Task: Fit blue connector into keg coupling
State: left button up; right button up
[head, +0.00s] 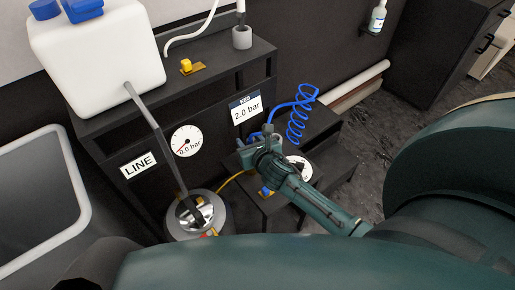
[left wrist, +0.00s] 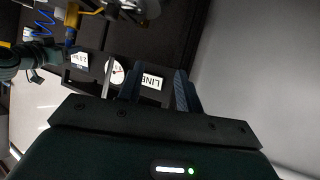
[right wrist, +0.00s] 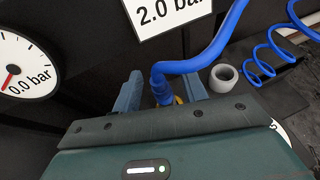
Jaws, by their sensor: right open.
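The blue connector (right wrist: 160,88) is the end of a blue hose and stands between the parted fingers of my right gripper (right wrist: 162,92). The fingers do not visibly close on it. In the head view my right gripper (head: 254,152) is at the small black bench, with blue hose beside it. The keg (head: 200,222) stands on the floor to the left of it, with a metal fitting on top that appears to be the coupling (head: 196,212). My left gripper (left wrist: 157,90) has its fingers apart with nothing between them, facing the black cabinet; it is not distinguishable in the head view.
A black cabinet carries a white jug (head: 98,45), a LINE label (head: 139,165), a 0.0 bar gauge (head: 187,141) and a 2.0 bar sign (head: 245,108). A coiled blue hose (head: 299,115) hangs at the right. A grey bin (head: 40,180) stands left. A grey cup (right wrist: 224,78) sits near the connector.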

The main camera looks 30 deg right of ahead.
jog(key=p+v, duration=0.1)
jog(key=v, duration=0.9)
jog(key=s+a+m+g+y, duration=0.1)
jog(key=s+a+m, duration=0.4)
jog(key=m, duration=1)
jog(key=s+a+f+m+g+y, duration=0.1)
jog(key=s+a+m+y, duration=0.3)
jog(key=m, duration=1.2)
jog(key=s+a, duration=0.2)
jog(key=s, duration=0.1)
jog(key=shift+a+f+y, duration=0.2)
jog(key=shift+a+y, duration=0.1)
